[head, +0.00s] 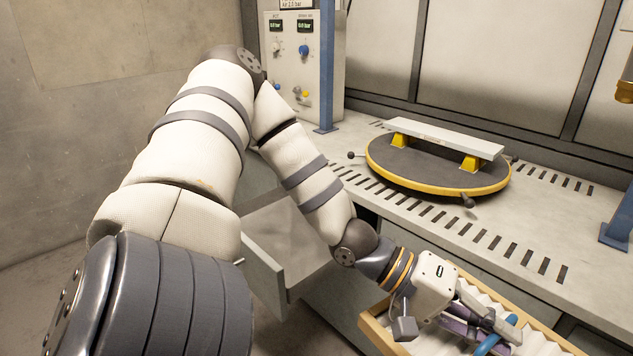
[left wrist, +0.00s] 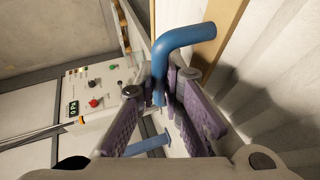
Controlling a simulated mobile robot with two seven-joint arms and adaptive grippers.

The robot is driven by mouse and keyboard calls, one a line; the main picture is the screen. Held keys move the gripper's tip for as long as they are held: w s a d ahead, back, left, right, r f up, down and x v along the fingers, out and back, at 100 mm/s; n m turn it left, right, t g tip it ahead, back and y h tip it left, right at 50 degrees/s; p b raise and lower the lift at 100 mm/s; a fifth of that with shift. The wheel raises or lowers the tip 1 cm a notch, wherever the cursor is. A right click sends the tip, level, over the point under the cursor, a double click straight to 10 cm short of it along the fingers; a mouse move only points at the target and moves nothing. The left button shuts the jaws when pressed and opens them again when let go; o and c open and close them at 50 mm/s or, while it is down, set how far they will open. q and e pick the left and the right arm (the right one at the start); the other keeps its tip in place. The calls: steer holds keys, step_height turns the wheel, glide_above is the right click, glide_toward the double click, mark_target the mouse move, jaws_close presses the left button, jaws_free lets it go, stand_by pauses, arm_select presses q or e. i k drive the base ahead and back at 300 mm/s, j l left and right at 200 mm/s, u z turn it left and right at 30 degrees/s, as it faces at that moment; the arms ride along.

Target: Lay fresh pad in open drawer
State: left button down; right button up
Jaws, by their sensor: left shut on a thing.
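A pleated white pad in a wooden frame (head: 378,333) is at the lower right of the head view, partly cut off by the picture edge. It also shows in the left wrist view, with its wooden edge (left wrist: 222,42) and white folds. A bent blue handle (left wrist: 183,42) stands at the pad. My left gripper (head: 490,326) has its purple fingers shut on this handle, over the pad. An open grey drawer (head: 262,268) sticks out below the bench at the left of my forearm; my arm hides part of it. My right gripper is not in view.
The slotted bench (head: 430,217) carries a round yellow-rimmed turntable (head: 440,177) with a flat bar on yellow blocks. A control panel (head: 290,70) and a blue post (head: 327,65) stand at the back left. Another blue post (head: 618,215) stands at the right.

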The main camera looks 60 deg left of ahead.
mark_target(291, 236)
steer(key=k+j+u, duration=0.1)
steer(key=j+u, duration=0.2)
steer(key=j, duration=0.95)
steer(key=j+u, duration=0.3)
steer(key=j, duration=0.95)
